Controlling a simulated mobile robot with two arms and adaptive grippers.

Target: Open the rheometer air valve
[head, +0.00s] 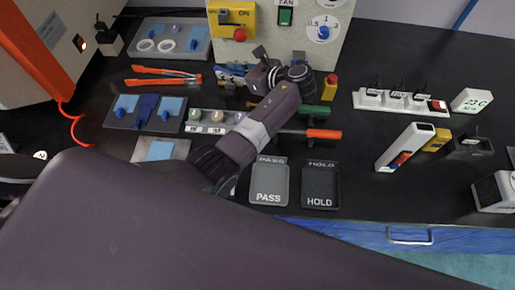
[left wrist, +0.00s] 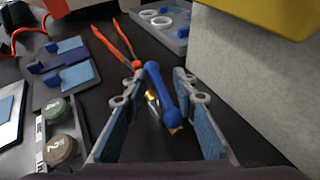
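The air valve shows in the left wrist view as a blue lever (left wrist: 160,92) with brass-coloured parts under it. In the head view the blue lever (head: 231,71) shows just left of my left gripper (head: 256,73), at the foot of the pale machine housing; part of the valve is hidden by the gripper. In the left wrist view the fingers of my left gripper (left wrist: 157,88) stand apart, one on each side of the blue lever, with a gap on both sides. The gripper is open and holds nothing. My right gripper is not in view.
The housing (head: 285,40) rises close behind the gripper, with a yellow switch box (head: 232,17). Orange-handled tongs (head: 163,76), a tray with blue pieces (head: 120,120) and capped jars (head: 218,117) lie left. PASS (head: 269,182) and HOLD (head: 320,184) trays are in front.

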